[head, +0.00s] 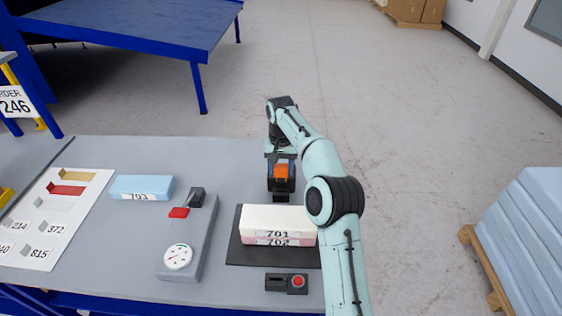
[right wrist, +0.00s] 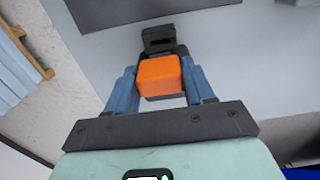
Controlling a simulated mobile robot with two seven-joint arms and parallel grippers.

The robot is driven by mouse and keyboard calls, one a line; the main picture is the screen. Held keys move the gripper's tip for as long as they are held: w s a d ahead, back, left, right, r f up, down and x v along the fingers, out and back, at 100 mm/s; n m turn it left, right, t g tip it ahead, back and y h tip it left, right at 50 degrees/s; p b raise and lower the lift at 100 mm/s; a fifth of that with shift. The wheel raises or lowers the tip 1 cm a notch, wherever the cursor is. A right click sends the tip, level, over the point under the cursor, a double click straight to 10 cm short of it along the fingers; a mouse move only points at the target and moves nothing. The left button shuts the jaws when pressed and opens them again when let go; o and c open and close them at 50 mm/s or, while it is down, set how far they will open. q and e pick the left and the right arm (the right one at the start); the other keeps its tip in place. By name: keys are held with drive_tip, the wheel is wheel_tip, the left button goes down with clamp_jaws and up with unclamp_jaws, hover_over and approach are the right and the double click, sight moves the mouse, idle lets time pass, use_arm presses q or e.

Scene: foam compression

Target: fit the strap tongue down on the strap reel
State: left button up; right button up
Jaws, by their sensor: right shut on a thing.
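My right gripper (head: 283,170) is at the back right of the table, pointing down. In the right wrist view its two fingers (right wrist: 162,88) are shut on the orange strap tongue (right wrist: 161,78), one on each side. The tongue also shows as a small orange patch in the head view (head: 284,171). A dark block with a slot, seemingly the strap reel (right wrist: 160,40), shows just beyond and under the tongue; its near end is visible in the head view (head: 280,197). I cannot tell whether tongue and reel touch. My left gripper is not in view.
Foam blocks 701 (head: 278,217) and 702 (head: 278,239) lie stacked on a dark mat (head: 240,258). A black box with a red button (head: 287,282) is in front. A gauge unit (head: 178,257) and blue foam 703 (head: 142,187) stand left.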

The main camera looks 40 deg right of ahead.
sight(281, 176)
drive_tip(key=shift+f, duration=1.35)
drive_tip(key=shift+f, duration=0.7)
drive_tip(key=shift+f+b, duration=0.3)
drive_tip(key=shift+f, duration=1.45)
drive_tip(key=o, duration=1.1)
drive_tip(key=shift+o, duration=0.2)
drive_tip(key=shift+r+p, duration=0.35)
drive_tip(key=shift+r, duration=4.7)
